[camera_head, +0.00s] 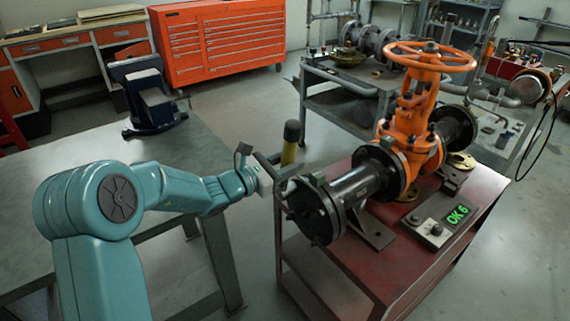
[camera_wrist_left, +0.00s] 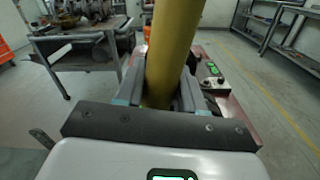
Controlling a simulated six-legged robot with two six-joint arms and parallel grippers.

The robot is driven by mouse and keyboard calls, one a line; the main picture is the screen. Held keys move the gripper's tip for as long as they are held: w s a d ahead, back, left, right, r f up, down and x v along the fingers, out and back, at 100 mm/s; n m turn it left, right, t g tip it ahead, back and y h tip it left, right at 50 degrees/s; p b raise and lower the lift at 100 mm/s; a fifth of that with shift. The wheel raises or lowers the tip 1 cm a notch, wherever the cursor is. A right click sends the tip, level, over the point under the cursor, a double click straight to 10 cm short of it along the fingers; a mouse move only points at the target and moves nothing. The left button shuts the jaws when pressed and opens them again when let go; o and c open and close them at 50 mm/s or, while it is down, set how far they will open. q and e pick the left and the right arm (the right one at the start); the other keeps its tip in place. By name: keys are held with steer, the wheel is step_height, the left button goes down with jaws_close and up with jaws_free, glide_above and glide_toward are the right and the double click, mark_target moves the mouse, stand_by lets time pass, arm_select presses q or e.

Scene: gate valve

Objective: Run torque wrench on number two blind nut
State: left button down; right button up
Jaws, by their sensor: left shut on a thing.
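My left gripper (camera_head: 279,170) is shut on the torque wrench (camera_head: 289,153), which has a yellow body and a black end pointing up. In the left wrist view the yellow body (camera_wrist_left: 173,48) stands between the fingers (camera_wrist_left: 158,92). The wrench is at the left side of the black blind flange (camera_head: 318,212), at the near end of the pipe on the orange gate valve (camera_head: 412,120). The flange carries several nuts around its rim. Whether the wrench sits on a nut is hidden. My right gripper is not in view.
The valve stands on a red cart (camera_head: 370,270). A display box (camera_head: 443,222) on it reads "OK 6" in green. A grey table (camera_head: 60,205) with a blue vise (camera_head: 150,100) is at left. A grey cart (camera_head: 340,105) and an orange tool chest (camera_head: 220,40) are behind.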

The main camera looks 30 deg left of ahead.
arm_select(q)
steer(key=shift+w+d+r+b, duration=0.1)
steer(key=shift+w+r+b, duration=0.15)
steer(key=shift+b, duration=0.2)
stand_by(1.3)
steer(key=shift+f+b, duration=0.1)
steer(key=shift+b, duration=0.2)
stand_by(0.4)
